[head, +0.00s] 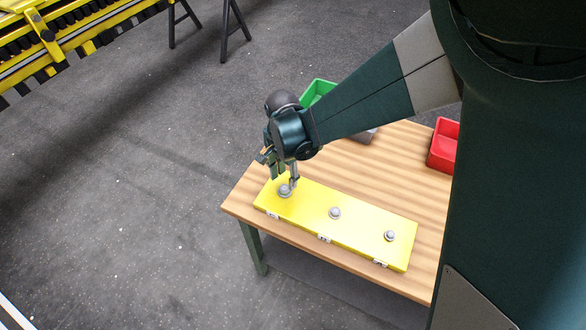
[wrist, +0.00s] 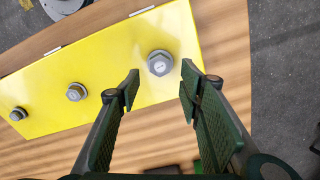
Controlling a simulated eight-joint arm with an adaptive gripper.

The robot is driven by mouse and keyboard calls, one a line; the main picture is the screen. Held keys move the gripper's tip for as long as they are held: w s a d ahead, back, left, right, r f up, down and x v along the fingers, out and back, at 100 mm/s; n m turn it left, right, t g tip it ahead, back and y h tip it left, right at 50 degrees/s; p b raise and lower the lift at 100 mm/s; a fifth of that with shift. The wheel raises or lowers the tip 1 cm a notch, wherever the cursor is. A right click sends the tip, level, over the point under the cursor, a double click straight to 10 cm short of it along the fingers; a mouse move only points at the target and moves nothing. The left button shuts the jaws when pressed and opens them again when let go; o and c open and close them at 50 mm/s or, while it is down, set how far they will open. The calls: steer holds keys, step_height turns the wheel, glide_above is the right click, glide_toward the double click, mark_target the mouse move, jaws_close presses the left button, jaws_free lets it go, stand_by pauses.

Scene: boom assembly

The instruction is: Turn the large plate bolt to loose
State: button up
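A yellow plate (head: 360,219) lies on the wooden table with three grey hex bolts along it. The large plate bolt (head: 285,191) is at its left end in the head view. It also shows in the wrist view (wrist: 160,63), upright on the plate's right part. My gripper (head: 284,177) is at the large bolt's end of the plate, pointing down. In the wrist view its two fingers (wrist: 160,76) are open and empty, one on each side of the bolt's line. The bolt head shows between and just beyond the fingertips; I see no contact. How tightly the bolt sits cannot be told.
A medium bolt (head: 335,213) and a small bolt (head: 390,236) stand on the same plate. White labels sit along the plate's front edge.

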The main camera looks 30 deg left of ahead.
mark_target(286, 187)
steer(key=shift+f, duration=2.6)
steer(key=shift+c, duration=0.4)
steer(key=c, duration=0.8)
